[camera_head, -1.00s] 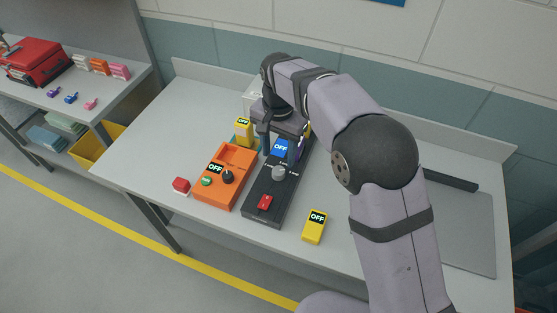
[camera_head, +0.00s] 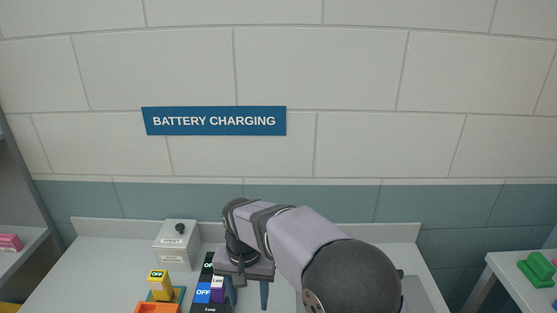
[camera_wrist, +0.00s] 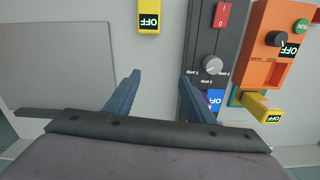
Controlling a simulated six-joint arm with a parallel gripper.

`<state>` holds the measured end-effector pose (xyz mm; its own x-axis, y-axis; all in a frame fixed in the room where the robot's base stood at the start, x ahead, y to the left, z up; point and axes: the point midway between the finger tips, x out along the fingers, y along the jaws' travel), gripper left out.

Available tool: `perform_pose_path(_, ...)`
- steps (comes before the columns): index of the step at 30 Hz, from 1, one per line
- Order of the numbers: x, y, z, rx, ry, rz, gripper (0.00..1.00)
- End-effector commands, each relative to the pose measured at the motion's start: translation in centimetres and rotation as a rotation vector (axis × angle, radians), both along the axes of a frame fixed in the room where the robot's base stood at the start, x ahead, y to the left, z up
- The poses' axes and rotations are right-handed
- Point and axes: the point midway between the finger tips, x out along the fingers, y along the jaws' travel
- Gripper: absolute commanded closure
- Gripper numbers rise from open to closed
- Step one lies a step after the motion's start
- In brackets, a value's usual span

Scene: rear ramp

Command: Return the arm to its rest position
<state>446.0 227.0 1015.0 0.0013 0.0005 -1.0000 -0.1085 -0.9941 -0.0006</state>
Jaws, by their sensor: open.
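My gripper (camera_head: 248,292) is open and empty, pointing down over the bench beside the black charger (camera_head: 207,270). In the wrist view my gripper's two blue fingers (camera_wrist: 161,78) stand well apart, with bare bench between them. The right finger overlaps the black charger (camera_wrist: 212,45) near its blue OFF display (camera_wrist: 215,98). A purple block (camera_head: 217,290) stands at the charger, partly hidden by my gripper. My arm reaches in from the lower right of the head view.
An orange unit (camera_wrist: 268,50) with a yellow OFF block (camera_wrist: 262,106) stands beside the charger. Another yellow OFF block (camera_wrist: 149,17) lies on the bench. A grey box (camera_head: 176,245) with a black knob stands at the back. A flat grey plate (camera_wrist: 65,65) lies alongside.

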Motion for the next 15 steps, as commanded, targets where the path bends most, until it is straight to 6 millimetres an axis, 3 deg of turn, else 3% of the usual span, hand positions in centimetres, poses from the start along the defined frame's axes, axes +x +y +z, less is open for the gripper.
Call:
perform_pose_path(1, -0.5, -2.8, 0.2, 0.0, 0.0, -0.002, 0.51)
perform_pose_path(6, -3.5, -10.6, -0.2, 0.0, -0.002, 0.028, 0.51)
perform_pose_path(12, -9.0, -17.8, -1.5, 0.0, -0.003, 0.061, 0.51)
perform_pose_path(15, -11.8, -20.0, -2.3, -0.001, -0.001, 0.077, 0.51)
